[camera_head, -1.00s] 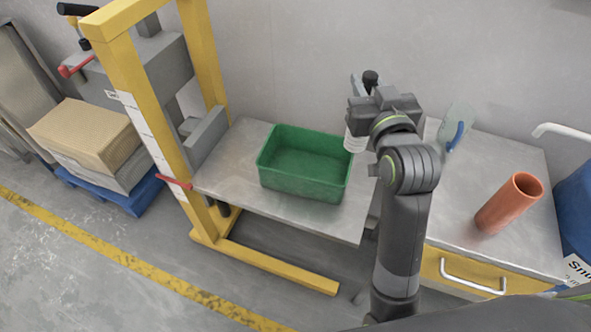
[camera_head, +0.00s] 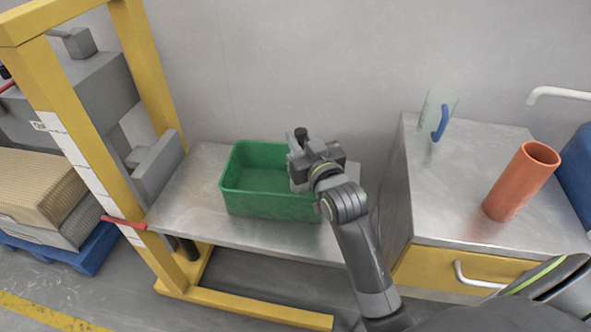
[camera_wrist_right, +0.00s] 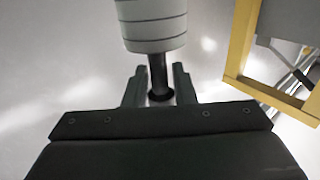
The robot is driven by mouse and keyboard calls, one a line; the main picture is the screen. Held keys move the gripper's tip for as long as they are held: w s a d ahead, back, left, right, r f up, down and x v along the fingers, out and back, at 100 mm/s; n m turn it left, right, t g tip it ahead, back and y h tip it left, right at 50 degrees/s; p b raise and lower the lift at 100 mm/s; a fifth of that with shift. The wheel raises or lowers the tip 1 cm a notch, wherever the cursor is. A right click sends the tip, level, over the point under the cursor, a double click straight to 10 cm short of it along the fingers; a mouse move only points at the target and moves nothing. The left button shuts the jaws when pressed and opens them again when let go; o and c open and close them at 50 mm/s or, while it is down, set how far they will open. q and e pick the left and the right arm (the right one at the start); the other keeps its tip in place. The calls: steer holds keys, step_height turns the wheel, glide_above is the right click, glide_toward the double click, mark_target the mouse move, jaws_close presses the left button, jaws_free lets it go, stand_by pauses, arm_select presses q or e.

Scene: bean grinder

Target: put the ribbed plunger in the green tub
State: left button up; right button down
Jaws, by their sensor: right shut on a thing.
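The ribbed plunger (camera_wrist_right: 154,25) has a pale, ringed cylindrical body and a dark stem. My right gripper (camera_wrist_right: 158,85) is shut around the dark stem, and the body extends beyond the fingers in the right wrist view. In the head view, my right gripper (camera_head: 298,160) is at the right side of the green tub (camera_head: 265,204), above its rim. The plunger's dark knob shows above the gripper there; its body is mostly hidden. The tub is open-topped, stands on a grey metal table, and the visible part of its floor is bare. My left gripper is not in view.
The metal table (camera_head: 185,205) stands beside a yellow frame (camera_head: 155,70). On the taller cabinet (camera_head: 450,200) at right are an orange tube (camera_head: 521,182) and a clear piece with a blue handle (camera_head: 441,121). A grey wall is close behind.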

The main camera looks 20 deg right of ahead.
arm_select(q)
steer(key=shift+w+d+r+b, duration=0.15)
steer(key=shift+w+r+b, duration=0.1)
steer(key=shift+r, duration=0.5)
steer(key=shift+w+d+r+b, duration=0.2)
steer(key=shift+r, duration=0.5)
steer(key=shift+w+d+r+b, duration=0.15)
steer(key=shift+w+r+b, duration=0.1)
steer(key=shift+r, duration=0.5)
arm_select(e)
step_height(320, 180, down, 6)
steer(key=shift+f, duration=0.1)
steer(key=c, duration=1.2)
jaws_free()
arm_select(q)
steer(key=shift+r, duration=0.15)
